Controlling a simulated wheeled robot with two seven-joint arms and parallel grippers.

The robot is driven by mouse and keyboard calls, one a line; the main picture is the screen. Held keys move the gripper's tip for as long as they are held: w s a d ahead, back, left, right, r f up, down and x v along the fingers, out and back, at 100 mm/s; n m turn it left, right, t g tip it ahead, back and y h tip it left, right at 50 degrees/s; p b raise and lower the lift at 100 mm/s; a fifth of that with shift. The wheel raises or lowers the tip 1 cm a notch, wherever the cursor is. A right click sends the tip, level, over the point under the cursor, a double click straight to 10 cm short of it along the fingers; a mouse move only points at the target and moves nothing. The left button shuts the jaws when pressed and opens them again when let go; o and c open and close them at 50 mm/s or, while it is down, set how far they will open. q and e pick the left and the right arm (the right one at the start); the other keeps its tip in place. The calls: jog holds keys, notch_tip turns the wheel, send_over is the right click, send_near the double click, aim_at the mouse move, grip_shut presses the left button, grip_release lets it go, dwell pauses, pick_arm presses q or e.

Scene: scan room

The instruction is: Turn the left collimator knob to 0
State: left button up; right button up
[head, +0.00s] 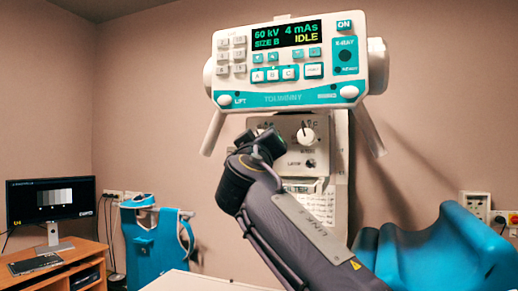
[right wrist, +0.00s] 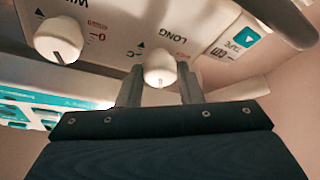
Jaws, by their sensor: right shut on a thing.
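The collimator panel (head: 311,163) hangs below the console and carries two white knobs. The left knob (right wrist: 159,68), by the upside-down word LONG, sits between the fingers of my right gripper (right wrist: 160,76) in the right wrist view. The gripper is shut on it. A dark mark shows on the knob's lower edge there; the number it points to cannot be read. In the head view my right gripper (head: 262,142) covers this knob. The right knob (head: 304,136) is free, its pointer roughly upward; it also shows in the right wrist view (right wrist: 58,40). My left gripper is out of view.
The control console (head: 290,85) with its lit display is just above the panel, with handles at its sides. A blue padded support (head: 435,250) is at lower right. A desk with a monitor (head: 50,200) and a blue apron (head: 150,240) stand at left.

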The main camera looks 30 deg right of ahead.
jog(key=n+y, duration=0.1)
jog(key=n, duration=0.1)
jog(key=shift+r+n, duration=0.15)
jog(key=shift+n, duration=0.15)
jog(key=n+p, duration=0.1)
jog(key=n+y+p, duration=0.1)
jog(key=n, duration=0.1)
jog(key=shift+s+d+r+y, duration=0.15)
jog(key=shift+r+y, duration=0.05)
jog(key=shift+y, duration=0.1)
jog(key=shift+r+n+g+y+p, duration=0.1)
jog(key=shift+n+g+y+p, duration=0.3)
jog(key=shift+n+p, duration=1.1)
jog(key=shift+r+n+g+y+p, duration=0.15)
jog(key=shift+n+y+p, duration=0.3)
jog(key=shift+n+p, duration=1.05)
jog(key=shift+n+g+y+p, duration=0.35)
jog(key=shift+n+y+p, duration=0.1)
jog(key=shift+n+p, duration=1.05)
jog(key=o, duration=1)
